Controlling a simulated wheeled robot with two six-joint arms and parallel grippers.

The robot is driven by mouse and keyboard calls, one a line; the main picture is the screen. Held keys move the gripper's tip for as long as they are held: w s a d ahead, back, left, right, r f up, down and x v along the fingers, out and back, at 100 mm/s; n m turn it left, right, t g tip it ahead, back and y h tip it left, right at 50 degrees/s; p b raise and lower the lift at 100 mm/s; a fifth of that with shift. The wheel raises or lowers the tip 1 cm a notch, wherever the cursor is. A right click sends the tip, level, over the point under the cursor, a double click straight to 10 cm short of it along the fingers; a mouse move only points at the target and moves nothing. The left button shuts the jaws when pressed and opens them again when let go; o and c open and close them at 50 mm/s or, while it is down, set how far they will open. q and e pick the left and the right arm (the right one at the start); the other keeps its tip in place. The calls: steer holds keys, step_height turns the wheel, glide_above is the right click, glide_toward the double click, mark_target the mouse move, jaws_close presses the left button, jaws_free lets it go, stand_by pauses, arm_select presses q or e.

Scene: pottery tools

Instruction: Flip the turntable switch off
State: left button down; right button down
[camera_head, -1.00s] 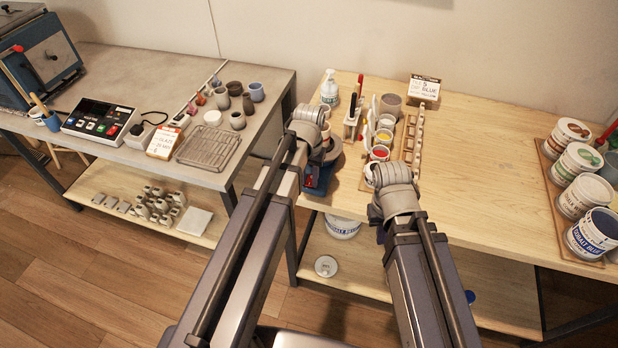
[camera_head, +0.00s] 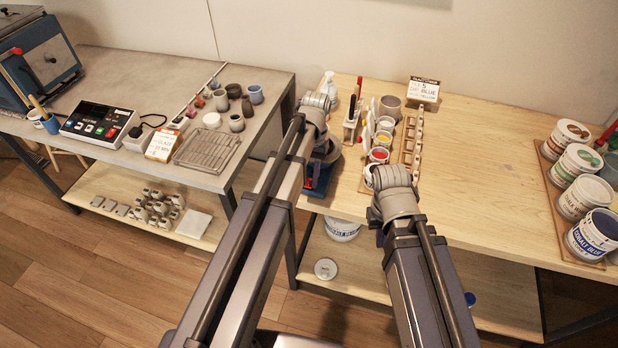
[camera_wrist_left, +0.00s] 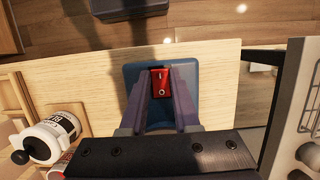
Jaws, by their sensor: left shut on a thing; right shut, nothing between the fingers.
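The turntable has a blue base (camera_wrist_left: 195,75) and stands at the left front edge of the wooden table. The red switch (camera_wrist_left: 160,74) sits on the blue base, and a bit of red shows in the head view. My left gripper (camera_wrist_left: 161,88) points down at the base, with its two purple fingers shut on the switch, one on each side. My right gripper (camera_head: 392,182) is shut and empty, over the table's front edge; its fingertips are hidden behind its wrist.
Paint cups (camera_head: 384,138) and a wooden rack (camera_head: 411,140) stand right of the turntable. A white bottle (camera_head: 329,84) is behind it. Labelled glaze tubs (camera_head: 584,195) are at the far right. The table's right middle is clear. A grey table (camera_head: 225,165) adjoins at left.

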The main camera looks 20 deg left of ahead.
mark_target(311, 179)
arm_select(q)
steer(key=c, duration=0.6)
jaws_free()
steer(key=shift+c, duration=0.2)
steer(key=p+v, duration=0.7)
steer(key=v, duration=0.1)
steer(key=shift+p, duration=0.35)
steer(key=shift+f, duration=0.1)
steer(key=s+d+f+m+t+b, duration=0.1)
steer(key=s+d, duration=0.4)
steer(key=s, duration=0.3)
steer(key=s+d+f+m+t+y+b, duration=0.1)
steer(key=s+d+f+m+b, duration=0.1)
steer(key=s+d, duration=0.3)
steer(key=s, duration=0.3)
steer(key=shift+d+f+t, duration=0.2)
steer(key=shift+t, duration=0.2)
